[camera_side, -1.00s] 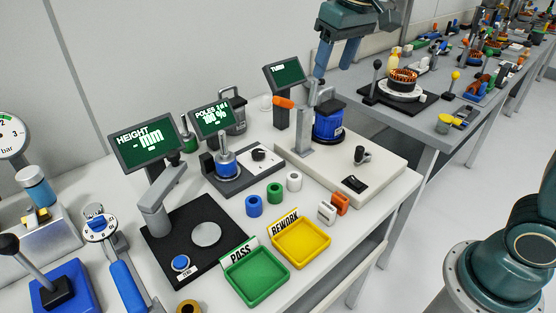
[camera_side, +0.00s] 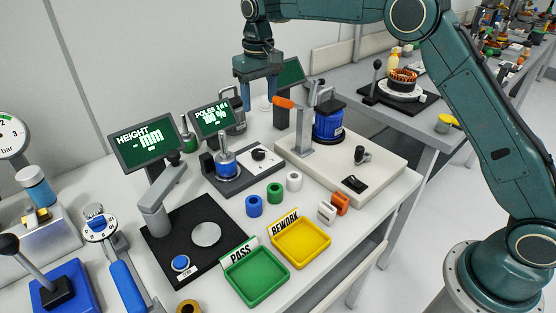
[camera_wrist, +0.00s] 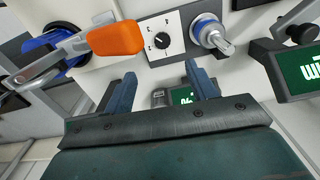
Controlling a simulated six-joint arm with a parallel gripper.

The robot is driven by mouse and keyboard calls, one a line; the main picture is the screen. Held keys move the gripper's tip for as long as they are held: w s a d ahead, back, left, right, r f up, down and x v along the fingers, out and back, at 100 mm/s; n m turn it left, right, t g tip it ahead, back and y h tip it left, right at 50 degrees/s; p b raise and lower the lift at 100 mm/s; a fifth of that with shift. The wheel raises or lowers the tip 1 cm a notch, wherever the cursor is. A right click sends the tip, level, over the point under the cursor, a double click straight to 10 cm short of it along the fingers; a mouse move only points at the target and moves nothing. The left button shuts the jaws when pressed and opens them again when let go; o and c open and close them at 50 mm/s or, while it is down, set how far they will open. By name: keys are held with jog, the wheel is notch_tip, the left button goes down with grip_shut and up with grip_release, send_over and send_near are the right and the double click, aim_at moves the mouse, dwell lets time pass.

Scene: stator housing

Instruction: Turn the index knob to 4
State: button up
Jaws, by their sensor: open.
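The index knob (camera_side: 258,154) is a small black knob on a white dial plate, at the right of the dark pole-check base (camera_side: 243,177). In the wrist view the knob (camera_wrist: 162,41) sits near the top centre, with marks around it too small to read. My gripper (camera_side: 258,104) is open and empty, pointing down well above the knob in the side view. In the wrist view its two blue fingers (camera_wrist: 161,76) are apart, with the knob beyond them. The knob's pointing direction is not clear.
An orange-handled lever (camera_side: 283,102) stands right of the knob, before a blue stator (camera_side: 328,124). A metal post on a blue ring (camera_side: 226,160) stands left of the knob. The POLES display (camera_side: 213,118) is behind. Coloured rings and trays lie in front.

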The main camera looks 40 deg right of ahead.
aim_at(258, 152)
jog(key=shift+w+a+f, duration=0.15)
jog(key=shift+w+f, duration=0.15)
jog(key=shift+f, duration=0.2)
jog(key=shift+w+a+f, duration=0.1)
jog(key=shift+w+f, duration=0.15)
jog(key=shift+f, duration=0.25)
jog(key=shift+f, duration=6.85)
jog(key=c, duration=1)
